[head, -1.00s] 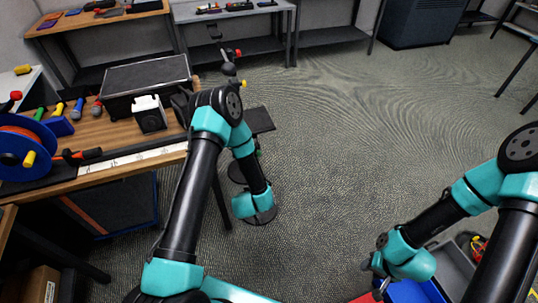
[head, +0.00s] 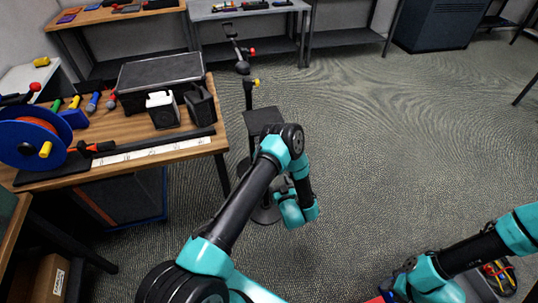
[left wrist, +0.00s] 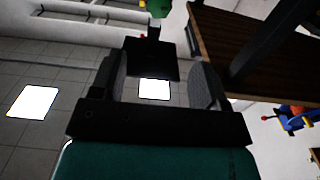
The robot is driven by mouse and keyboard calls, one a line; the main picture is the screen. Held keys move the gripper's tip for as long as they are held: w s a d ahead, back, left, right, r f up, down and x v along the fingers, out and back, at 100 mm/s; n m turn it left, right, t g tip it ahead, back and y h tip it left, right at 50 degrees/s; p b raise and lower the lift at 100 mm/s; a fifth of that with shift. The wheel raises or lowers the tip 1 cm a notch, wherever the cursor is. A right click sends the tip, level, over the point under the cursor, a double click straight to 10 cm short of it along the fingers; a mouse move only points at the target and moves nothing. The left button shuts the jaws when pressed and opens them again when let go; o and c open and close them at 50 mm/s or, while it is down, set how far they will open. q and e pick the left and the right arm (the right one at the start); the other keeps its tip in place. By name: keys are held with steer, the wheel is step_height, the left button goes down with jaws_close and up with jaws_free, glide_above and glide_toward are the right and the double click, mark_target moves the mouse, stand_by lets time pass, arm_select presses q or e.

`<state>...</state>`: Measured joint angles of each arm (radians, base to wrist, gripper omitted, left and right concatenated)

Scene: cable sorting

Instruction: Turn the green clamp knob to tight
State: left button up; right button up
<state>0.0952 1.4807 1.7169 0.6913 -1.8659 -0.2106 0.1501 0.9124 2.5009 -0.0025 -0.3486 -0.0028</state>
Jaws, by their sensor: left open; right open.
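A black stand with a square plate (head: 263,117) stands on the floor right of the workbench. A green rounded part (left wrist: 160,6), likely the green clamp knob, is cut off by the top edge of the left wrist view. In the head view my left arm hides that part of the stand. My left gripper (head: 284,184) is low beside the stand's post. In the left wrist view it is open (left wrist: 160,82), nothing held, with a dark square plate (left wrist: 152,58) showing beyond the fingers. My right gripper (head: 402,278) is low at the right; its fingers are hardly visible.
The stand also carries a yellow knob (head: 256,83) and a red knob (head: 252,50). The workbench (head: 140,126) holds a blue cable reel (head: 22,142), a black case (head: 160,70) and tools. Red and blue edges show near my right gripper. The floor in the middle right is clear.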

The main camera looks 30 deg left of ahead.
arm_select(q)
steer(key=shift+a, duration=0.1)
steer(key=x, duration=1.7)
steer(key=shift+w+a+f, duration=0.1)
steer(key=shift+c, duration=0.3)
steer(key=c, duration=0.9)
steer(key=shift+o, duration=0.2)
